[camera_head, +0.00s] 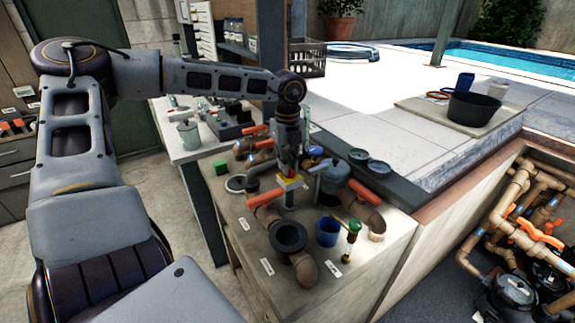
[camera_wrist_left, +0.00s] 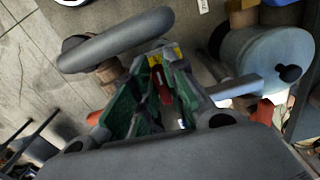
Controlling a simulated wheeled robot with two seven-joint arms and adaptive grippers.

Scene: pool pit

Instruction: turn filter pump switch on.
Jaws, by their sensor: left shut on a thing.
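My left gripper (camera_head: 288,164) reaches down over the bench top. In the left wrist view the green-padded fingers of my left gripper (camera_wrist_left: 155,100) are closed around the red handle (camera_wrist_left: 161,86) of a small switch. The switch's yellow part (camera_wrist_left: 156,61) shows just beyond the fingertips, and its yellow body (camera_head: 291,182) also shows under the gripper in the head view. I take this to be the filter pump switch; no label on it is readable. The fingers hide most of the handle, so its exact angle is hard to tell. My right gripper is not in view.
Brown pipes with orange handles (camera_head: 263,198) crowd the bench around the switch. A grey-blue rounded housing (camera_head: 335,174) stands close on the right. A blue cup (camera_head: 328,232) and a brass valve with a green top (camera_head: 354,226) stand nearer the front. A black tub (camera_head: 472,108) sits on the deck.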

